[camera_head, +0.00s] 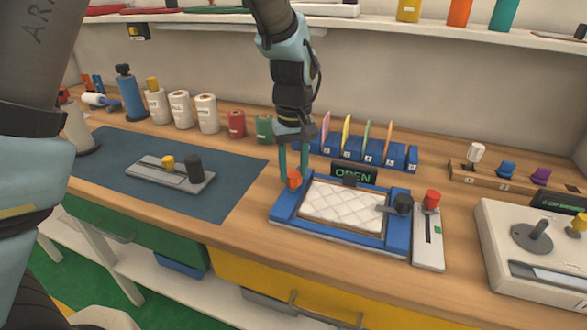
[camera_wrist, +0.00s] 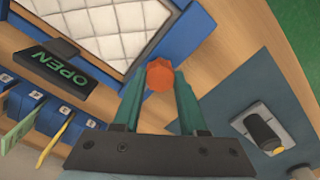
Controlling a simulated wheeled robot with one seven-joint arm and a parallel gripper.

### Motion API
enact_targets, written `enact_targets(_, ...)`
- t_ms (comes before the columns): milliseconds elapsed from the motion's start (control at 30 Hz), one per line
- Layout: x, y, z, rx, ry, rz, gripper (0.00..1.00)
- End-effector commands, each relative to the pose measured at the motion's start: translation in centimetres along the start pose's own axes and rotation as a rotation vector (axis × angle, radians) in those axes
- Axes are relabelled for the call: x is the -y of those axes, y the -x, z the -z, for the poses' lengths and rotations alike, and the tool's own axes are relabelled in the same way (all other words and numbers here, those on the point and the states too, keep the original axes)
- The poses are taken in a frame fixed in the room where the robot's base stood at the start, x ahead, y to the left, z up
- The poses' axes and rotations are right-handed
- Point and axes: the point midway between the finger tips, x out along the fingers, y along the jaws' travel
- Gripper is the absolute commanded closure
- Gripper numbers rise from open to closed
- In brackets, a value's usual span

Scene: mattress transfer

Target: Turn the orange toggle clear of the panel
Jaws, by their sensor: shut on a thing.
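The orange toggle (camera_head: 294,179) stands at the back left corner of the blue-framed panel (camera_head: 284,205), which holds a white quilted mattress (camera_head: 345,206). My gripper (camera_head: 293,172) reaches down from above with its green fingers shut on the toggle. In the wrist view the toggle (camera_wrist: 160,74) sits between the fingertips, beside the blue frame (camera_wrist: 178,42). The toggle's base is hidden by the fingers, so I cannot tell which way it is turned.
An OPEN sign (camera_head: 354,175) stands behind the panel, before a blue rack (camera_head: 398,158) of coloured cards. A red-knobbed slider (camera_head: 430,235) is right of the panel. A blue mat (camera_head: 226,178) with a grey slider block (camera_head: 150,175) lies left. Wood between mat and panel is clear.

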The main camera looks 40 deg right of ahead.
Motion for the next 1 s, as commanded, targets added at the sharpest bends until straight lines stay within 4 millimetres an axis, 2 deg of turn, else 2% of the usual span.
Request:
enact_targets(200,0.0,0.1,0.1,-0.002,0.002,-0.002,1.0)
enact_targets(233,0.0,0.1,0.1,-0.002,0.002,-0.002,0.56)
enact_targets(467,0.0,0.0,0.0,-0.001,0.0,-0.001,0.3)
enact_targets(767,0.0,0.2,0.0,-0.001,0.0,-0.001,0.28)
enact_targets(867,-0.1,1.0,0.1,-0.003,0.0,-0.003,0.28)
enact_targets(1000,-0.1,3.3,0.1,-0.005,0.0,-0.006,0.28)
